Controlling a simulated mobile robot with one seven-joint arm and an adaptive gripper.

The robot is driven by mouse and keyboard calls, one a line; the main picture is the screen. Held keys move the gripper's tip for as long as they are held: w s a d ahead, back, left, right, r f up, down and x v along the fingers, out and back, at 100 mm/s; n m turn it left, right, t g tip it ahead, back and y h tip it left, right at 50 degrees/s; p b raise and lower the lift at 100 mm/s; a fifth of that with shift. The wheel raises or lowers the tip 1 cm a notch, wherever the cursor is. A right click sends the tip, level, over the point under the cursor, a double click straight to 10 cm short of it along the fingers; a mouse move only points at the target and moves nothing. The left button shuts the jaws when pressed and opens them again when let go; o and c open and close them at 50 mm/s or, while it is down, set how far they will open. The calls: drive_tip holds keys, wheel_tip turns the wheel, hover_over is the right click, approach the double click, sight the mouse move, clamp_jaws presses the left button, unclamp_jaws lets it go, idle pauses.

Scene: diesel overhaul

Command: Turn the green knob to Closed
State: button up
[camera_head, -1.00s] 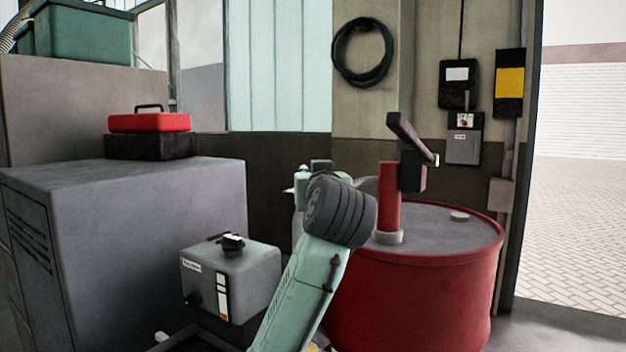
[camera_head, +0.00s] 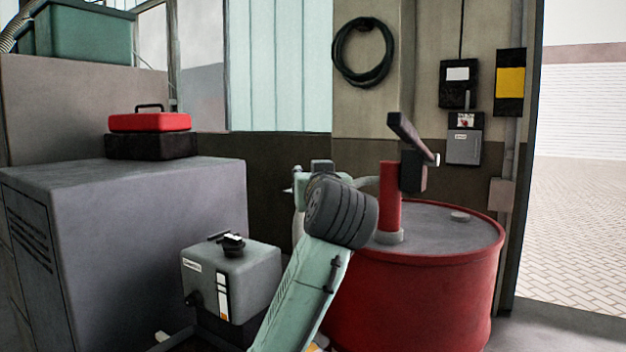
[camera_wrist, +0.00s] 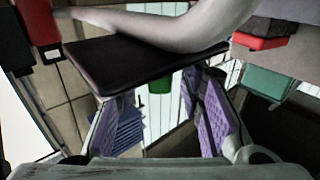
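A small green piece (camera_wrist: 160,83), which looks like the green knob, shows in the wrist view just below the edge of a dark flat plate (camera_wrist: 135,68). My gripper (camera_wrist: 152,97) is open, with purple-padded fingers wide apart on either side of the green piece. I see no contact, but the depth between them is unclear. A grey curved spout (camera_wrist: 170,27) runs above the plate. In the head view my wrist hides the knob and most of my fingers, left of the red hand pump (camera_head: 390,200). The knob's setting cannot be read.
The pump stands on a red drum (camera_head: 410,290). A grey box (camera_head: 232,280) with a black cap is left of my arm. A large grey cabinet (camera_head: 150,250) carries a red toolbox (camera_head: 150,122). A coiled hose (camera_head: 342,62) hangs on the wall.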

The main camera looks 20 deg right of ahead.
drive_tip(key=v, duration=1.1)
drive_tip(key=shift+s, duration=0.35)
drive_tip(key=shift+a, duration=0.1)
